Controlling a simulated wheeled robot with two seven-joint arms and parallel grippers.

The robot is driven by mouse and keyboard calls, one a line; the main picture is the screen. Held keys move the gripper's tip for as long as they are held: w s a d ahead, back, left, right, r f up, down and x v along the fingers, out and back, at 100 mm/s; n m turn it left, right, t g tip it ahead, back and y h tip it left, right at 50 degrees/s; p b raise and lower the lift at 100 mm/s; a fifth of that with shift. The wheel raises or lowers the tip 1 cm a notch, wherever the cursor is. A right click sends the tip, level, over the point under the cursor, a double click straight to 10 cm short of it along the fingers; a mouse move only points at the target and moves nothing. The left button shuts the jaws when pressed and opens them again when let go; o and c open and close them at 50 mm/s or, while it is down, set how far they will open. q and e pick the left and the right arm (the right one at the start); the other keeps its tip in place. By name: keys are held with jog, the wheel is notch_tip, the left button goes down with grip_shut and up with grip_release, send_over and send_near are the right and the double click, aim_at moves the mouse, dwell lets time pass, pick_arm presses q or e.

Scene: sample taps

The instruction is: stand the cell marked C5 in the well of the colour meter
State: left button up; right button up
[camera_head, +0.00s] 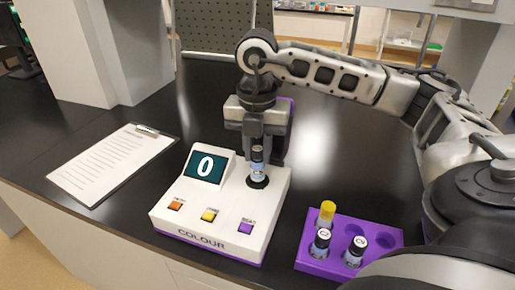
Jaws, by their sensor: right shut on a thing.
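My right gripper (257,142) is shut on a small cell (257,170) with a dark cap and a pale blue label. The mark on it is too small to read. The cell is upright, with its lower end at the dark well (258,183) of the colour meter (208,240). I cannot tell whether its base rests on the bottom of the well. The meter is white with a purple base, and its screen (207,166) shows 0. My left gripper is out of view.
A purple rack (388,238) right of the meter holds a yellow-capped cell (326,214) and two dark-capped cells (321,240), (355,250), with empty holes beside them. A clipboard (110,165) lies at left. The black bench behind the rack is clear.

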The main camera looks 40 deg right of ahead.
aim_at(257, 161)
jog(key=shift+f+b, duration=0.55)
jog(key=shift+f, duration=0.15)
jog(key=shift+f, duration=0.1)
jog(key=shift+f+b, duration=0.7)
jog(key=shift+b, duration=0.05)
jog(key=o, duration=1.5)
